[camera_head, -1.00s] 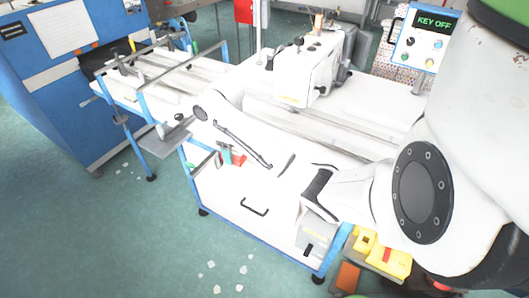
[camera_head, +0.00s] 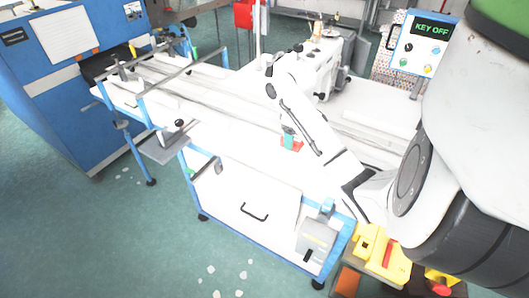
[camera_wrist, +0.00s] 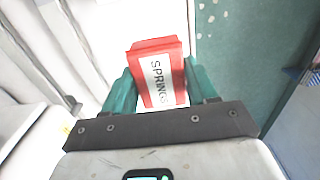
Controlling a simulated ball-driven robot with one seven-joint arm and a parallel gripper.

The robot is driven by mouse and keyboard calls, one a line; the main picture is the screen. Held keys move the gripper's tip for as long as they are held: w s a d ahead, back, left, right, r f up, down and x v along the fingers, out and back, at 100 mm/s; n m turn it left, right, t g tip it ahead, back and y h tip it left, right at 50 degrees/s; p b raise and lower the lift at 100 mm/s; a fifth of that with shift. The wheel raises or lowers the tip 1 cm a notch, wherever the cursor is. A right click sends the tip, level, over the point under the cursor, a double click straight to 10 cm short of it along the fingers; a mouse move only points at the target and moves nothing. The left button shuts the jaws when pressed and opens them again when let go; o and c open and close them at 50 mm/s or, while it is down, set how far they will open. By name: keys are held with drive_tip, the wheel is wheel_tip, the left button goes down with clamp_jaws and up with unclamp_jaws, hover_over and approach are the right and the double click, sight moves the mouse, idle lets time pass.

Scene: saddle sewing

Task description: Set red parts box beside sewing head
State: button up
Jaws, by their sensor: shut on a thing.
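The red parts box (camera_wrist: 150,50) carries a white label reading "SPRINGS" and sits between the two green fingers of my gripper (camera_wrist: 161,84) in the wrist view. In the head view the box (camera_head: 292,145) is a small red patch at the green fingertips (camera_head: 288,137), over the white table top. I cannot tell whether it touches the table. The white sewing head (camera_head: 328,70) stands behind and right of the box, partly hidden by my arm. A clear gap lies between them.
Long rails run along the white table (camera_head: 225,125). A control panel reading "KEY OFF" (camera_head: 424,43) is at the back right. A blue cabinet (camera_head: 60,100) stands left.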

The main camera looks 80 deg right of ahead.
drive_tip(key=shift+w+f, duration=0.4)
drive_tip(key=shift+w, duration=0.3)
drive_tip(key=b, duration=0.6)
hover_over(264, 158)
drive_tip(key=f, duration=0.4)
drive_tip(key=s+f, duration=0.1)
drive_tip(key=f, duration=0.2)
drive_tip(key=shift+a, duration=0.1)
drive_tip(key=shift+w+f, duration=0.35)
drive_tip(key=shift+f, duration=1.7)
drive_tip(key=o, duration=1.1)
drive_tip(key=shift+f, duration=0.1)
